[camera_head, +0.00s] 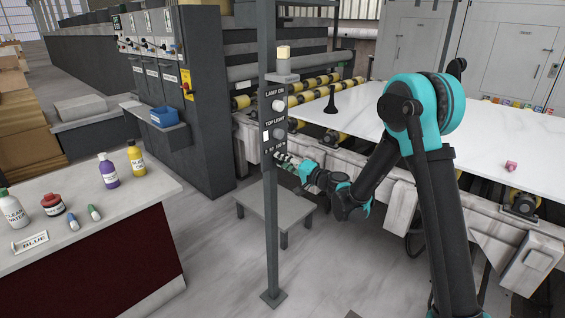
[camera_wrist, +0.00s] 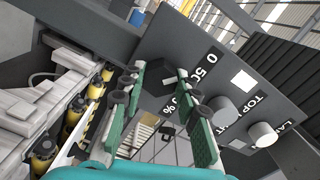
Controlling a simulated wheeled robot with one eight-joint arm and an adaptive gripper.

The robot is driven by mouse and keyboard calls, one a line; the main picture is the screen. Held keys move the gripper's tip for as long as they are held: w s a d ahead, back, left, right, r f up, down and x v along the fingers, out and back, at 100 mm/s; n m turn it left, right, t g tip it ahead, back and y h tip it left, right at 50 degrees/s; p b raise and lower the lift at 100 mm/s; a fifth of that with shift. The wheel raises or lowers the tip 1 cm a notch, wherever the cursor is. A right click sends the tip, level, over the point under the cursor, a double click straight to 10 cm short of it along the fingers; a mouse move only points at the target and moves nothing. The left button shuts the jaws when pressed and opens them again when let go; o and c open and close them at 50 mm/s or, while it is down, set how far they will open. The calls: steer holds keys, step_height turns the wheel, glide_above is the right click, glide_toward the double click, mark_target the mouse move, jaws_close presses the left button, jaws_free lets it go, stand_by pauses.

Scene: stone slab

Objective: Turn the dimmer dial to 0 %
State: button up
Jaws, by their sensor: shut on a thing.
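A grey control panel (camera_head: 273,120) is fixed to an upright post, with the labels LAMP ON and TOP LIGHT. The dimmer dial (camera_wrist: 156,80) is a dark knob at the panel's lower end, beside a scale whose 0, 50 and % marks show in the wrist view. My gripper (camera_head: 284,160) is at this lower end in the head view. In the wrist view my gripper (camera_wrist: 158,76) has its green-padded fingers on either side of the dial, shut on it. The dial's pointer cannot be made out, so its setting cannot be read. In the head view the dial is hidden by the gripper.
Two light round knobs, the top light knob (camera_head: 279,133) and the lamp knob (camera_head: 278,105), sit just above on the panel. A white slab (camera_head: 430,130) on rollers lies to the right. A low grey stool (camera_head: 275,208) stands beneath. A counter (camera_head: 110,205) with bottles is at left.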

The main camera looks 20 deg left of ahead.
steer(key=shift+n, duration=1)
steer(key=o, duration=1.2)
steer(key=shift+c, duration=0.2)
steer(key=v, duration=1.2)
steer(key=shift+d, duration=0.1)
